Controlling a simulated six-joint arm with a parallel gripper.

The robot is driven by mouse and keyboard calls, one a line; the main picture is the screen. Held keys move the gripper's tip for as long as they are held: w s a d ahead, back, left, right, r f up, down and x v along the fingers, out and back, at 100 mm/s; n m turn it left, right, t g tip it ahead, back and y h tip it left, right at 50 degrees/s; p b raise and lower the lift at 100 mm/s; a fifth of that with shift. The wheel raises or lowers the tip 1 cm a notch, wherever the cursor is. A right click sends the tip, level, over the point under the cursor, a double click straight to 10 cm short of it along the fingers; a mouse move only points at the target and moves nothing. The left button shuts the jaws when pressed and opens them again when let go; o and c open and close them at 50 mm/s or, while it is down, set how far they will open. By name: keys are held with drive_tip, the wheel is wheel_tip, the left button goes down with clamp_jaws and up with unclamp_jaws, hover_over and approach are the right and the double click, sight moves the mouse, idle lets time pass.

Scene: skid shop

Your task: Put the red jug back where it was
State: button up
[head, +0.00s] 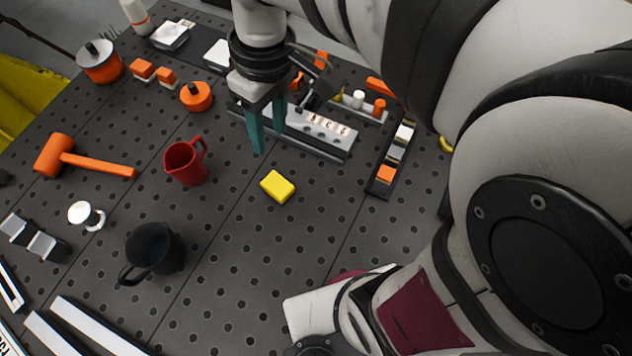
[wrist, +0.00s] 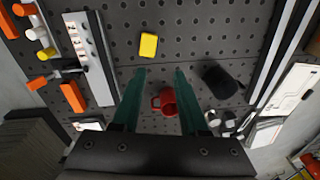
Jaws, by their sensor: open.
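The red jug (head: 186,163) stands upright on the dark perforated table in the head view, left of my gripper.
A yellow block (head: 278,186) lies right of the jug, and a dark mug (head: 152,250) stands in front. The grey rail (head: 300,130) lies close behind my gripper.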

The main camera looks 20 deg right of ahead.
drive_tip(key=s+d+f+m, duration=0.1)
drive_tip(key=s+m, duration=0.5)
drive_tip(key=s, duration=0.1)
drive_tip(key=s+d+f+m, duration=0.2)
drive_tip(key=s+m, duration=0.5)
drive_tip(key=shift+s+d+f+y, duration=0.2)
drive_tip(key=shift+s+y, duration=0.1)
drive_tip(key=shift+s, duration=0.1)
